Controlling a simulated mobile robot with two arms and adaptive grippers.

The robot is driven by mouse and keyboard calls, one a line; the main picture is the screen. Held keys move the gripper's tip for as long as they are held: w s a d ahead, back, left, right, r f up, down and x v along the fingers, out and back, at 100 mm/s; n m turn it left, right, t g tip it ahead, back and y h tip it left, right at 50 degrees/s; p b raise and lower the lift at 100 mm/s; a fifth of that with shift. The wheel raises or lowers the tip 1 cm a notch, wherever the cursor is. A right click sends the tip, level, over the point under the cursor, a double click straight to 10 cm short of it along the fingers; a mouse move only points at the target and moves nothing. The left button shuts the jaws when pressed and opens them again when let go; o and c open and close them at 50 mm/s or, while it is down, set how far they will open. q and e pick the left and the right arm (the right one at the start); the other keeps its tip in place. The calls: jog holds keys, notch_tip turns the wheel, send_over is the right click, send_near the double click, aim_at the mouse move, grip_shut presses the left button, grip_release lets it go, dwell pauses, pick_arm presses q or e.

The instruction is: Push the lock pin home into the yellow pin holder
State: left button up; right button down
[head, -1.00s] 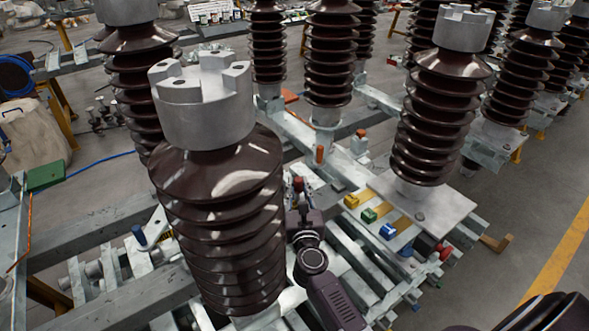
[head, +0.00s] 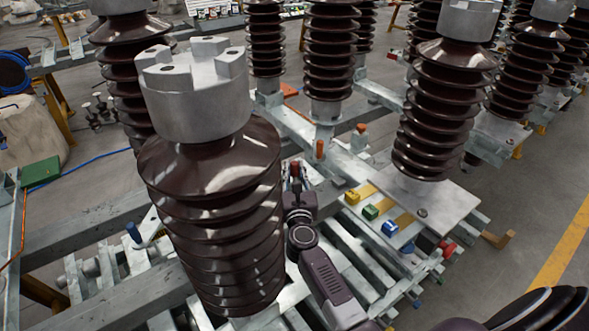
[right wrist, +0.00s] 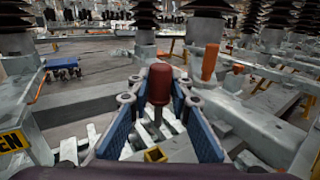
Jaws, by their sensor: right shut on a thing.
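My right gripper (head: 295,182) is shut on the lock pin, whose red head (head: 295,169) stands up between the fingers. In the right wrist view the red head (right wrist: 160,84) is upright between the two blue-padded fingers, with a grey shank below it. A yellow, square, hollow piece that looks like the pin holder (right wrist: 155,154) sits low between the fingers, nearer the camera than the pin. I cannot tell whether the pin's lower end touches anything. In the head view the large front insulator stands close left of the gripper. My left gripper is not in view.
Large brown ribbed insulators, the nearest one (head: 215,210), rise around the arm. Yellow (head: 352,197), green (head: 370,212) and blue (head: 390,228) blocks sit on a plate to the right. Orange-topped posts (head: 319,149) stand behind the gripper. Grey beams surround it.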

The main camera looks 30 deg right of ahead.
jog(key=shift+f+b, duration=2.15)
jog(key=shift+f, duration=0.35)
jog(key=shift+f, duration=0.15)
jog(key=shift+f+b, duration=0.1)
jog(key=shift+b, duration=0.2)
jog(key=shift+f+b, duration=0.35)
jog(key=shift+f, duration=0.2)
jog(key=shift+f+b, duration=0.2)
jog(key=shift+b, duration=0.2)
jog(key=shift+f, duration=0.1)
jog(key=shift+f+b, duration=0.75)
jog(key=shift+b, duration=0.05)
